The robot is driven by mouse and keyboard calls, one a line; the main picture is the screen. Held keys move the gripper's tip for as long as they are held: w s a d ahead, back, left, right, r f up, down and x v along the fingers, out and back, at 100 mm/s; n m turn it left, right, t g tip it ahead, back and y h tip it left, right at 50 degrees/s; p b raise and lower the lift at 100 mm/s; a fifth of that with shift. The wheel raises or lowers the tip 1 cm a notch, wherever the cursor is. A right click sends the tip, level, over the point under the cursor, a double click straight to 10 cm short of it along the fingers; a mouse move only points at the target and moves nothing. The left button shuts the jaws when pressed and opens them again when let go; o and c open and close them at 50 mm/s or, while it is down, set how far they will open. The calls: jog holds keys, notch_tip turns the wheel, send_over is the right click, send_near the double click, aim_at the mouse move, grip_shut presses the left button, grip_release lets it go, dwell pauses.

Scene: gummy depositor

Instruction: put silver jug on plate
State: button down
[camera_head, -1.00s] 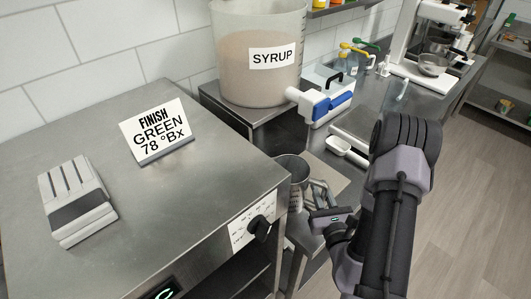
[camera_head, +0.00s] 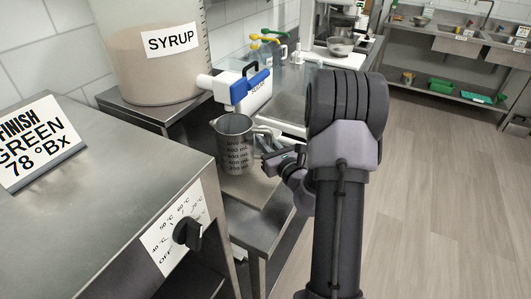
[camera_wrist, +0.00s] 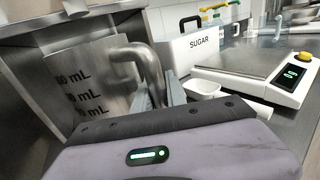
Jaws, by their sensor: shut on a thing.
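The silver jug (camera_head: 232,146) is a steel measuring jug with dark mL marks. It stands upright over the low steel surface beside the syrup tub; whether its base touches cannot be told. My gripper (camera_head: 268,151) is at the jug's right side, shut on its handle. The wrist view shows the jug's wall (camera_wrist: 88,88) and curved handle at the fingers (camera_wrist: 165,92), which are partly hidden by the gripper body. A steel-topped unit with a temperature dial (camera_head: 100,205) fills the left; I see no separate dish-like plate.
The syrup tub (camera_head: 150,70) stands behind the jug. A scale (camera_wrist: 262,72) and white scoop (camera_wrist: 205,86) show in the wrist view. The dial knob (camera_head: 188,232) sticks out. Open floor lies right.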

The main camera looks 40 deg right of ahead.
jog(key=f, duration=0.1)
jog(key=f+b, duration=0.2)
jog(key=f, duration=0.1)
jog(key=shift+w+d, duration=0.25)
jog(key=shift+d, duration=0.1)
jog(key=shift+r, duration=0.2)
jog(key=shift+f, duration=0.15)
jog(key=c, duration=1.4)
grip_release()
jog(key=shift+o, duration=0.3)
